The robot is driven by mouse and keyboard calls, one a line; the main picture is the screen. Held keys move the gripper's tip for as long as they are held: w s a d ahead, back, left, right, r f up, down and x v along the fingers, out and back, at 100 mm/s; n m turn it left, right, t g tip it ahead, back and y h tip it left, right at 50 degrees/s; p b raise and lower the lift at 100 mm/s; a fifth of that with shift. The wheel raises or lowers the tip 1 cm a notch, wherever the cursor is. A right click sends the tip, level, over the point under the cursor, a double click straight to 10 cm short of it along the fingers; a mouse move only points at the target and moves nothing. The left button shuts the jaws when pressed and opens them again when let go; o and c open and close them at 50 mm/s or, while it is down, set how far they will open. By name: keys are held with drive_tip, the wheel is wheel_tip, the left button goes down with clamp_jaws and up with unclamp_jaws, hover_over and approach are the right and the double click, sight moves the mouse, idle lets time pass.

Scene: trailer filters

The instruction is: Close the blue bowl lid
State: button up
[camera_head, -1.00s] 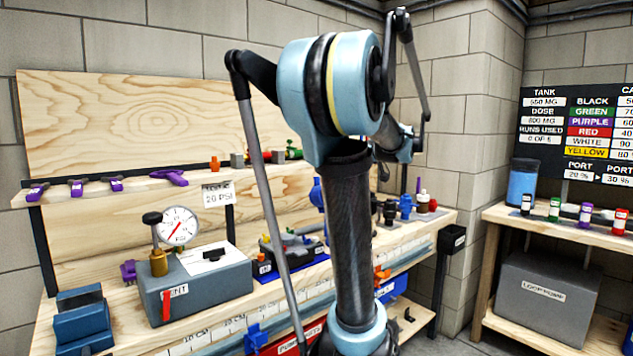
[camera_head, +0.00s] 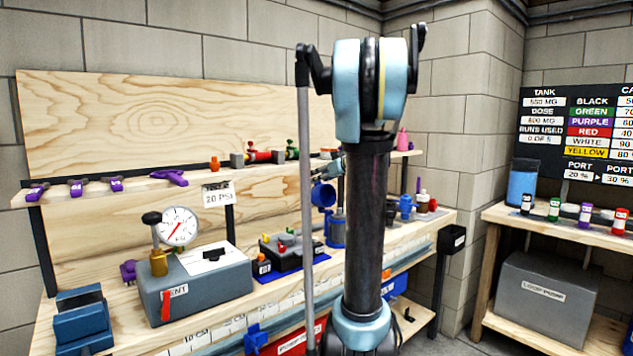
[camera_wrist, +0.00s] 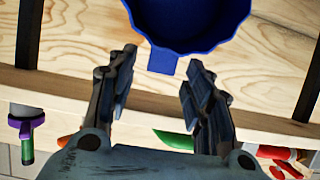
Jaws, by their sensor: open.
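The blue bowl (camera_head: 336,231) stands on the workbench, partly hidden behind my arm in the head view. Its round blue lid (camera_head: 322,194) is raised above it, tilted up and open. In the wrist view the lid (camera_wrist: 190,22) fills the top middle, with a small flat tab (camera_wrist: 163,61) on its edge pointing towards my gripper. My gripper (camera_wrist: 160,76) is open, its two fingers apart on either side of the tab's line, with nothing held.
A shelf (camera_head: 135,187) above the bench holds purple tools (camera_head: 116,185) and red and green fittings (camera_head: 262,156). A grey box with a gauge (camera_head: 205,285) and a dark tray of small parts (camera_head: 290,250) stand left of the bowl.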

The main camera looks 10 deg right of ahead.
drive_tip(key=shift+x, duration=1.45)
clamp_jaws()
